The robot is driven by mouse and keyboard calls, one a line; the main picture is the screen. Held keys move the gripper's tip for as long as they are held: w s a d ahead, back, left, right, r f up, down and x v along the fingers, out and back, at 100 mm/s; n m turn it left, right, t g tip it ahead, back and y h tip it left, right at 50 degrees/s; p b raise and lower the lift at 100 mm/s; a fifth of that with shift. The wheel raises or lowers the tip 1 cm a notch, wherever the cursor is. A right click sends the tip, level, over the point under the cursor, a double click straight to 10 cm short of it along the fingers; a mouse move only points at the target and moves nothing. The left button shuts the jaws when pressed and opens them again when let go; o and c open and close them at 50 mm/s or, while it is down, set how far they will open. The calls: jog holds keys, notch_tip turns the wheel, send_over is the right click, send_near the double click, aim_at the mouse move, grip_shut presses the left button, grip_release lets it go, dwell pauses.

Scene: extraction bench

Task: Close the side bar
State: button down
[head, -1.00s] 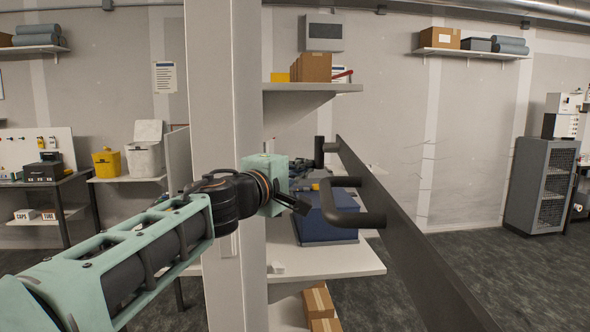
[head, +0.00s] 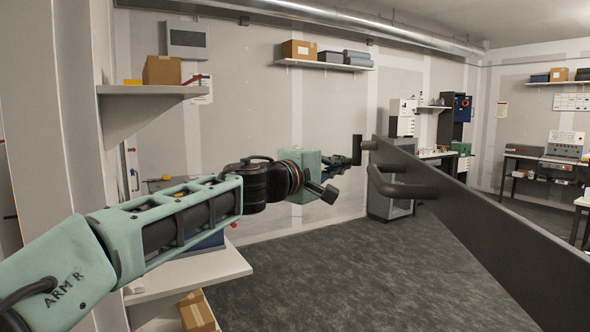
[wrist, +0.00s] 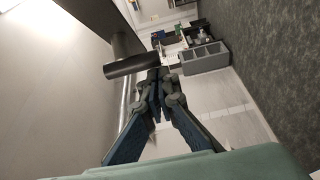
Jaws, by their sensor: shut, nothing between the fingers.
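The side bar (head: 480,210) is a long flat dark grey bar. It runs from the middle of the head view to the lower right, standing out into the room. A dark round handle (head: 405,190) sits on its near face, and a short post (head: 358,150) is at its far end. My gripper (head: 348,164) is shut and empty, just left of the bar's far end. In the wrist view, my shut fingers (wrist: 157,82) are close beside a dark cylinder (wrist: 130,66), probably part of the bar. I cannot tell whether they touch.
A pillar (head: 60,110) and a low white shelf (head: 205,272) with a carton (head: 196,312) below are at left. A grey cabinet (head: 388,205) stands behind the bar's far end. The floor (head: 320,265) between is clear.

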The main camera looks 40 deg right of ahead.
jog(key=s+d+m+g+b, duration=0.1)
jog(key=s+d+m+g, duration=0.1)
jog(key=s+d, duration=0.8)
jog(key=s+d+m+g+b, duration=0.1)
jog(key=s+d+g, duration=0.35)
jog(key=s, duration=0.95)
jog(key=s+d+m+g+b, duration=0.1)
jog(key=s+d+m+b, duration=0.1)
jog(key=s+d, duration=0.9)
jog(key=s+d+m+g+y+p, duration=0.1)
jog(key=s+m+g+p, duration=0.1)
jog(key=s, duration=1.6)
jog(key=s+d+m+g+y+p, duration=0.2)
jog(key=s+g, duration=0.2)
jog(key=s, duration=1.5)
jog(key=shift+r, duration=0.15)
jog(key=shift+s+g, duration=0.1)
jog(key=shift+g, duration=0.25)
jog(key=w+d+b, duration=0.1)
jog(key=w+d, duration=0.1)
jog(key=w, duration=0.3)
jog(key=b+v, duration=0.5)
jog(key=v, duration=0.5)
jog(key=shift+w+d+t, duration=0.15)
jog(key=shift+w+t, duration=0.1)
jog(key=shift+t, duration=0.15)
